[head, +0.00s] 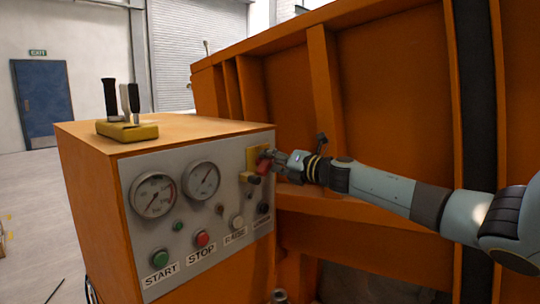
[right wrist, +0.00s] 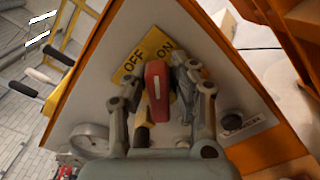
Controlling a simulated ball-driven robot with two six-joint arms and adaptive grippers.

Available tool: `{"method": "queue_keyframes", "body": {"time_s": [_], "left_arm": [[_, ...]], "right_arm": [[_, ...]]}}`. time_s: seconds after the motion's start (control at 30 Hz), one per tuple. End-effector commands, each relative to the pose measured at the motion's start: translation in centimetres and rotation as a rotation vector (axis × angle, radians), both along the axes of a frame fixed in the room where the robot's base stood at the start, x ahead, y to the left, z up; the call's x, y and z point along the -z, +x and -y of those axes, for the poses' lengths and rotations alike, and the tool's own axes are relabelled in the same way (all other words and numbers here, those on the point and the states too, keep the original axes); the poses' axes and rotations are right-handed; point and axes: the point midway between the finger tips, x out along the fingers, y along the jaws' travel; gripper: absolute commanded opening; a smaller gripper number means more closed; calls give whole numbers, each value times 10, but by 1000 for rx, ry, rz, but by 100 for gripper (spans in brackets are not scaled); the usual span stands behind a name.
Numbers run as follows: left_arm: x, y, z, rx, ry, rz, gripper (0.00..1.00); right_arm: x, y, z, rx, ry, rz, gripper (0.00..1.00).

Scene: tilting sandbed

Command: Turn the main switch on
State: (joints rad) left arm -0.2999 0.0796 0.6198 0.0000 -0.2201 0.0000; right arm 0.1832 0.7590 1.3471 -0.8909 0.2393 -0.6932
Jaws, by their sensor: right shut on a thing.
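The main switch has a red handle (head: 264,164) on a yellow plate (head: 252,156) at the upper right of the control panel. In the right wrist view the red handle (right wrist: 157,82) stands between the words OFF and ON on the yellow plate (right wrist: 128,66), its end pointing up between them. I cannot tell which setting it is in. My right gripper (head: 272,160) is at the switch, its fingers (right wrist: 158,88) shut on the red handle from both sides. The fingers partly hide the plate. My left gripper is not in view.
The grey panel (head: 180,252) on the orange cabinet carries two gauges, a green START button (head: 160,259), a red STOP button (head: 202,239) and other knobs. Levers on a yellow base (head: 127,131) stand on top. The orange sandbed frame (head: 380,100) rises close behind my right arm.

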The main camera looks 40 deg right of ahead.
Motion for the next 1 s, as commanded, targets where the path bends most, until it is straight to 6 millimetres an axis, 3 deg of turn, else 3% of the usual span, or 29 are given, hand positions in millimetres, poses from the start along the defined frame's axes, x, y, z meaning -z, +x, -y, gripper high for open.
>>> {"method": "queue_keyframes", "body": {"time_s": [0.6, 1.0], "left_arm": [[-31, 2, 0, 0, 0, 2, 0], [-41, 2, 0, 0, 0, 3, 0]], "right_arm": [[7, 1, 4, -1, 551, -47, 0], [10, 1, 4, -1, 741, -62, 0]]}}
